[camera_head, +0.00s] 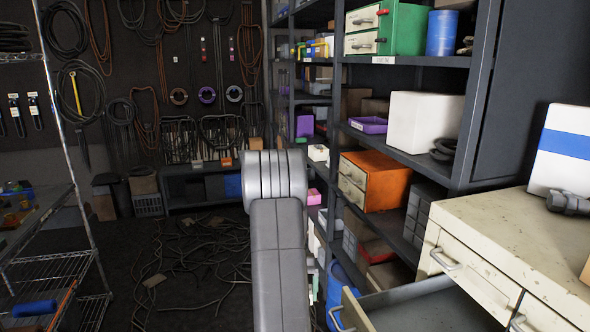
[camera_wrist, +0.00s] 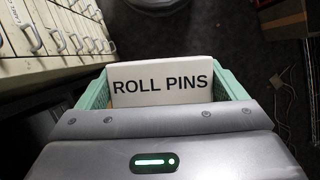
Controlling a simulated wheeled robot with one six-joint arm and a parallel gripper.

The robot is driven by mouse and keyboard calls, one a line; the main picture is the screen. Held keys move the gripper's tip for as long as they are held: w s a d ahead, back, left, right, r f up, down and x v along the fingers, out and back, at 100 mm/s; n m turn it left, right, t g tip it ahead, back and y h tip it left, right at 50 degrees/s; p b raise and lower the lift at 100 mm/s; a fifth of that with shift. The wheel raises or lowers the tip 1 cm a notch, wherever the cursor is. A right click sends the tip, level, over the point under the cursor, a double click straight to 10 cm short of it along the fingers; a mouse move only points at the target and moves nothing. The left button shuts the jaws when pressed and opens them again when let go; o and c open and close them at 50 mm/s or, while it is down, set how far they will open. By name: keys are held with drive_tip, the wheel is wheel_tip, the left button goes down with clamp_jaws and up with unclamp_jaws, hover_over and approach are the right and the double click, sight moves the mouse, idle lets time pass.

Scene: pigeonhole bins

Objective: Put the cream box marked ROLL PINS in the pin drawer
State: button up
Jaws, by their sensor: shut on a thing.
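The cream box marked ROLL PINS (camera_wrist: 160,84) is between the mint-green fingers of my gripper (camera_wrist: 162,74) in the wrist view. The gripper is shut on the box, and its lettering faces the camera. In the head view, my grey arm hides the gripper and the box. A cream drawer cabinet (camera_head: 525,225) stands at the right of the head view. A low drawer (camera_head: 430,305) there is pulled open, and the part of its inside that shows looks empty.
Cream drawer fronts with handles (camera_wrist: 45,35) line the left of the wrist view. Shelves behind hold an orange drawer unit (camera_head: 385,180) and a white box (camera_head: 425,122). A wire rack (camera_head: 60,265) stands at left. Cables (camera_head: 185,265) lie on the floor.

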drive_tip(key=s+d+r+n+h, duration=0.1)
drive_tip(key=s+d+r+n, duration=0.15)
drive_tip(key=d+r, duration=0.6)
wheel_tip(320, 180, up, 17)
drive_tip(key=n+t+h+p, duration=0.2)
drive_tip(key=n+h, duration=0.1)
drive_tip(key=n, duration=0.7)
hover_over(419, 323)
drive_tip(key=s+a, duration=0.2)
drive_tip(key=s, duration=0.1)
wheel_tip(419, 323, down, 17)
drive_tip(key=shift+d+f, duration=0.1)
drive_tip(key=shift+f, duration=0.1)
